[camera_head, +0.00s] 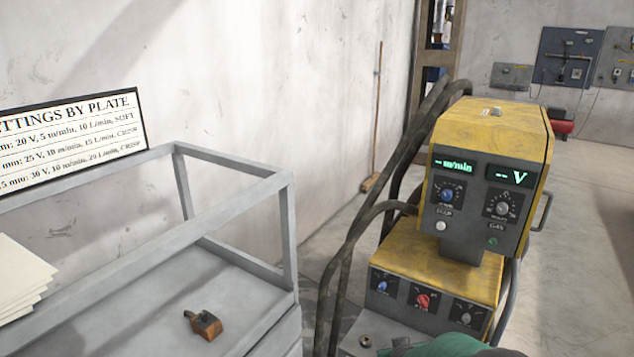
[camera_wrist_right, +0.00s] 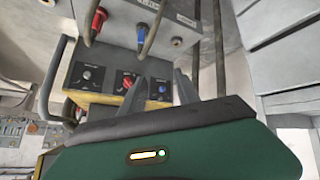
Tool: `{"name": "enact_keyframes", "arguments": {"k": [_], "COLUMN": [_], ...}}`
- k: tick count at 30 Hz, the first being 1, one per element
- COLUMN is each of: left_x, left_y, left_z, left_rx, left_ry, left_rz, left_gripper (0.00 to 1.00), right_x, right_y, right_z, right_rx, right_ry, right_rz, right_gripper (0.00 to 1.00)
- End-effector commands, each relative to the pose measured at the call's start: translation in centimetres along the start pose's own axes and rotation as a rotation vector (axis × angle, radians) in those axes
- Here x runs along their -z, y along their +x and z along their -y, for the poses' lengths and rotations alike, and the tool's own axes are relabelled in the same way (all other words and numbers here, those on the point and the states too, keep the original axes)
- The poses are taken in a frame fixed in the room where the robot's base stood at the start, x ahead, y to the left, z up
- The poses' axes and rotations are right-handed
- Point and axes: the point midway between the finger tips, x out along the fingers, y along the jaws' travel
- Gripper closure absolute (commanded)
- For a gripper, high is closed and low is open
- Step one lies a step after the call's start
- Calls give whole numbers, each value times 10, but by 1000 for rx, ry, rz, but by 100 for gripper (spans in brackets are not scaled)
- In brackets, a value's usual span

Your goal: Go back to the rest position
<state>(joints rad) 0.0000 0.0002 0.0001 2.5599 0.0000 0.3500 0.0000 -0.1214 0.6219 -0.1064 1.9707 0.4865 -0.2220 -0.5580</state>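My right gripper (camera_wrist_right: 158,88) shows in the right wrist view with its two grey fingers apart and nothing held between them. It points towards the welding machine (camera_wrist_right: 110,85), whose red and blue knobs lie beyond the fingers. In the head view only a green part of my right arm shows at the bottom edge, in front of the yellow and grey welding machine (camera_head: 490,150); the fingertips cannot be made out there. Whether the fingers touch the machine is unclear. My left gripper is not in view.
A grey metal frame table (camera_head: 235,270) stands at left, with a small brown block-like object (camera_head: 205,324) and stacked pale plates (camera_head: 20,280). Thick dark cables (camera_head: 345,250) hang beside the machine. A broom (camera_head: 375,130) leans on the wall. Floor at right is open.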

Motion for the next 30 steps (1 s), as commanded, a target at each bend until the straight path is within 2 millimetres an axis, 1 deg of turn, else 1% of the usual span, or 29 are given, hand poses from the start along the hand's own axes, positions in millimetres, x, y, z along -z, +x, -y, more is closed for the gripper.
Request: {"name": "enact_keyframes", "arguments": {"k": [1, 3, 5, 6, 8, 9, 11, 12, 14, 15, 20, 24, 27, 30], "left_x": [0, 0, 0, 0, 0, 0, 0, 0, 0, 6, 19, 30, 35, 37], "left_y": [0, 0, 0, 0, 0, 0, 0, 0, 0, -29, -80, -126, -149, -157], "left_z": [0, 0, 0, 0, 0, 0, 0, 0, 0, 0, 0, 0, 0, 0], "left_rx": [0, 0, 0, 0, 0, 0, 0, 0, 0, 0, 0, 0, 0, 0], "left_ry": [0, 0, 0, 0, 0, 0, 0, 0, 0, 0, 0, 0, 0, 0], "left_rz": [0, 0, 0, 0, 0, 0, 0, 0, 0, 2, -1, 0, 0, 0], "left_gripper": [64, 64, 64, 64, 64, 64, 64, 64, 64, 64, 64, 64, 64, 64], "right_x": [-18, -50, -75, -91, -114, -130, -152, -167, -190, -166, -131, -99, -83, -78], "right_y": [-35, -74, -103, -120, -144, -158, -179, -193, -212, -231, -267, -300, -318, -323], "right_z": [7, 16, 20, 22, 24, 23, 22, 21, 18, 12, 3, -6, -10, -12], "right_rx": [61, 123, 153, 166, 177, 179, 176, 171, 157, 158, 160, 160, 160, 160], "right_ry": [33, 64, 82, 89, 98, 103, 109, 111, 112, 114, 113, 113, 113, 113], "right_rz": [62, 159, 233, 277, 339, 379, 434, 471, 522, 518, 518, 517, 516, 516], "right_gripper": [62, 62, 62, 62, 62, 62, 62, 62, 62, 62, 62, 62, 62, 62]}}
